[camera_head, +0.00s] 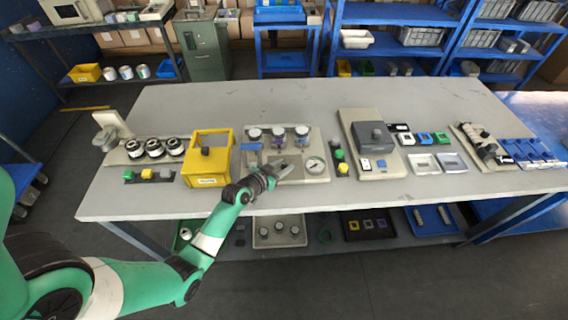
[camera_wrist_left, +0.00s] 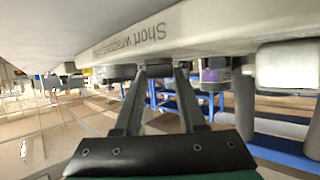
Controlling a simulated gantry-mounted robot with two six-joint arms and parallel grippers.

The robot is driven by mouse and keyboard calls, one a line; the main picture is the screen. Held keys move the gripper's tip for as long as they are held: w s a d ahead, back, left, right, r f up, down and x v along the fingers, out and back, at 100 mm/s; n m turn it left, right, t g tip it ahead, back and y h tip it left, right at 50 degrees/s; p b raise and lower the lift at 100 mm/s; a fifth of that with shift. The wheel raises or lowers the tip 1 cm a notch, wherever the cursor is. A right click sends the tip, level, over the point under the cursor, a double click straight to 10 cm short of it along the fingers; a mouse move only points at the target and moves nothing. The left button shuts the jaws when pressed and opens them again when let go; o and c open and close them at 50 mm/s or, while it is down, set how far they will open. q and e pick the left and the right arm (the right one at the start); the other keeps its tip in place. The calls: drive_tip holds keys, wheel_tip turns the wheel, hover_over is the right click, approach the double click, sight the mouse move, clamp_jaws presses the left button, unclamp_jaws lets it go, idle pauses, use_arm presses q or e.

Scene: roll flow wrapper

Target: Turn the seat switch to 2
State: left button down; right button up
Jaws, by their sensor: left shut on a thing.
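My left gripper (camera_head: 282,170) reaches over the table's front edge to the beige panel (camera_head: 318,180) in the middle. In the left wrist view its two fingers (camera_wrist_left: 160,72) close on a small dark knob at the panel, mostly hidden between the tips. The panel face in that view carries printed lettering (camera_wrist_left: 135,38), which starts with "Short". In the head view the gripper covers the knob, so I cannot read its setting or tell a number 2. A round gauge (camera_head: 315,165) sits right of the gripper, and a blue part (camera_head: 251,146) is to its left.
Three clear-topped round parts (camera_head: 278,133) stand at the back of the panel. A yellow box frame (camera_head: 209,180) is close on the left. Green and black buttons (camera_head: 341,162) and a beige unit with a grey block (camera_head: 373,135) are on the right. The front table strip is clear.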

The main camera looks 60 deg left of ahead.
use_arm(q)
drive_tip(key=h+b, duration=0.1)
drive_tip(key=m+b, duration=0.1)
drive_tip(key=shift+a+f+m+t+h+b, duration=0.2)
drive_tip(key=shift+f+m+t+h+b, duration=0.1)
drive_tip(key=shift+t+h+b, duration=0.1)
drive_tip(key=shift+s+r+m+h+b, duration=0.1)
drive_tip(key=shift+r+m+h+b, duration=0.1)
drive_tip(key=shift+m+h+b, duration=0.45)
drive_tip(key=shift+c, duration=2.4)
unclamp_jaws()
